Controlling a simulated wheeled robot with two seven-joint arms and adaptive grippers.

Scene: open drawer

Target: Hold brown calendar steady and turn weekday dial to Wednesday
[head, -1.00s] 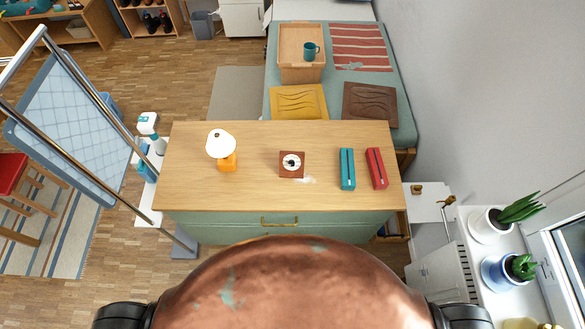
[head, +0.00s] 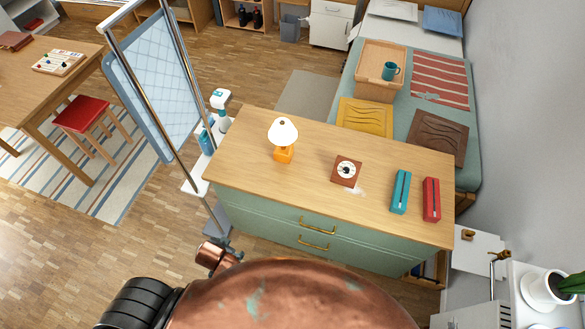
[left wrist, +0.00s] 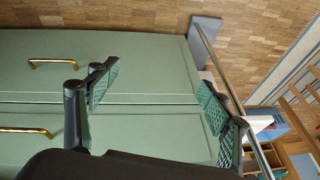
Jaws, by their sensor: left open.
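The brown calendar (head: 337,178) is a small square block on the wooden top of the green dresser (head: 240,138), with a round white dial (head: 346,170) with a dark centre. The lettering on the dial is too small to read. My left gripper (left wrist: 157,95) is open and empty in the left wrist view, its green-padded fingers spread wide before the dresser's drawer fronts. It is well away from the calendar, which that view does not show. My right gripper is not in view.
An orange lamp with a white shade (head: 283,133) stands left of the calendar. A teal case (head: 400,191) and a red case (head: 431,199) lie to its right. Brass handles (head: 317,226) stick out from the drawers. A metal-framed blue panel (head: 150,85) stands at the dresser's left.

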